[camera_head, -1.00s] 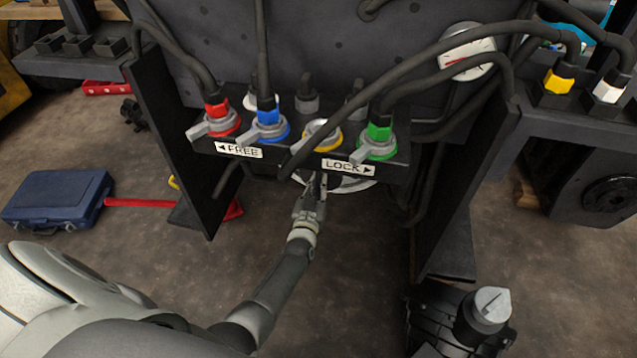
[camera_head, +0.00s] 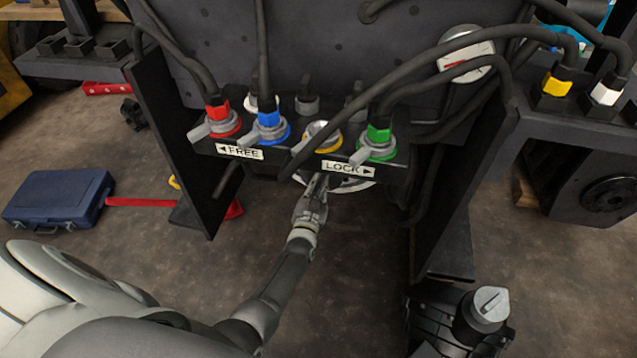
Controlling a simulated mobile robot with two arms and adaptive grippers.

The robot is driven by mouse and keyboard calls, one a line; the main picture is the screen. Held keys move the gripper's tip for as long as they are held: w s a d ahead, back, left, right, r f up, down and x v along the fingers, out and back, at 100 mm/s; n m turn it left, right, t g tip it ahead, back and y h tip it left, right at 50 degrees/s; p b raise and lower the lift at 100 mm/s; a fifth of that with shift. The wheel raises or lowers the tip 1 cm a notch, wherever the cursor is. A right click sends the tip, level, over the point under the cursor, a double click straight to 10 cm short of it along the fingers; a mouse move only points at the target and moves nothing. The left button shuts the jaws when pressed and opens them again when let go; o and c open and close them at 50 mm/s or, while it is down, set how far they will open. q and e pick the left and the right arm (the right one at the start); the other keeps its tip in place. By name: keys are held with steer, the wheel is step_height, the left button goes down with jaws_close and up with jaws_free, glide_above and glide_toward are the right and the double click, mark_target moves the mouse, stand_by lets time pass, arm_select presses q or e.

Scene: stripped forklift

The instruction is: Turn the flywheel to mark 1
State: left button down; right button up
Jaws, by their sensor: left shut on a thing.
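The flywheel (camera_head: 352,184) shows only as a pale curved rim under the valve panel, below the LOCK label. The panel hides most of it, and I cannot read any mark on it. My left gripper (camera_head: 317,185) reaches up from below and is shut at the near left part of the rim. The fingertips are partly in the panel's shadow. My right gripper is not in view.
The valve panel (camera_head: 285,160) with red, blue, yellow and green collars overhangs the gripper. Dark side plates (camera_head: 180,140) stand left and right. Hoses cross above. A blue case (camera_head: 58,198) and red-handled tool (camera_head: 140,202) lie on the floor.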

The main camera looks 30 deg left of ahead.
arm_select(q)
steer(key=shift+w+a+r+m, duration=0.3)
steer(key=shift+r+m, duration=0.1)
steer(key=m, duration=0.2)
steer(key=shift+m, duration=0.4)
steer(key=c, duration=1.2)
jaws_free()
steer(key=shift+w+f, duration=0.1)
steer(key=shift+f, duration=0.1)
steer(key=shift+d, duration=0.15)
